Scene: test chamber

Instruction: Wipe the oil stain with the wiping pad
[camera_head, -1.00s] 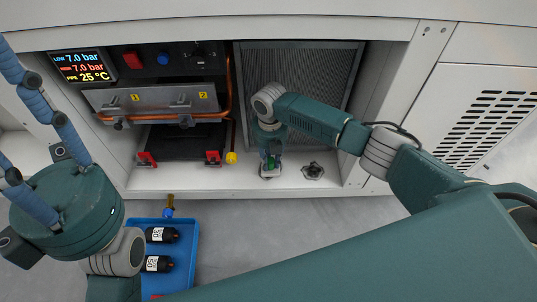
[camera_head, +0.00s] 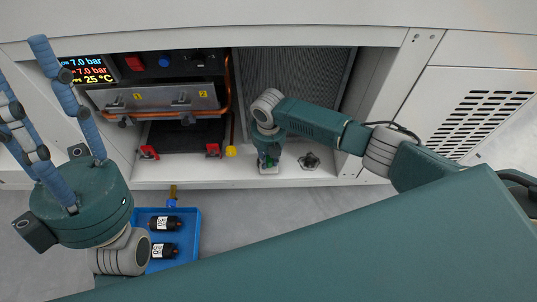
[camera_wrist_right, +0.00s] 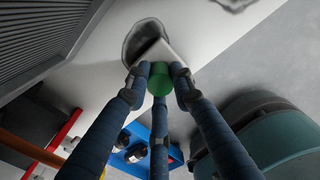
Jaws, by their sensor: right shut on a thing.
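My right gripper (camera_head: 268,158) points down at the white ledge, with its blue fingers shut on the green handle (camera_wrist_right: 159,80) of the wiping pad. The pad (camera_wrist_right: 172,52) is a pale flat plate under the fingertips. In the right wrist view it overlaps a dark oil stain (camera_wrist_right: 143,37) on the ledge and hides part of it.
A dark grille (camera_head: 295,85) stands behind the ledge (camera_head: 220,179). A panel with a display (camera_head: 88,70) and a metal drawer front (camera_head: 150,100) is to the left, with red clamps (camera_head: 148,152) and a yellow knob (camera_head: 231,151). A blue tray (camera_head: 190,254) below holds black bottles (camera_head: 165,223).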

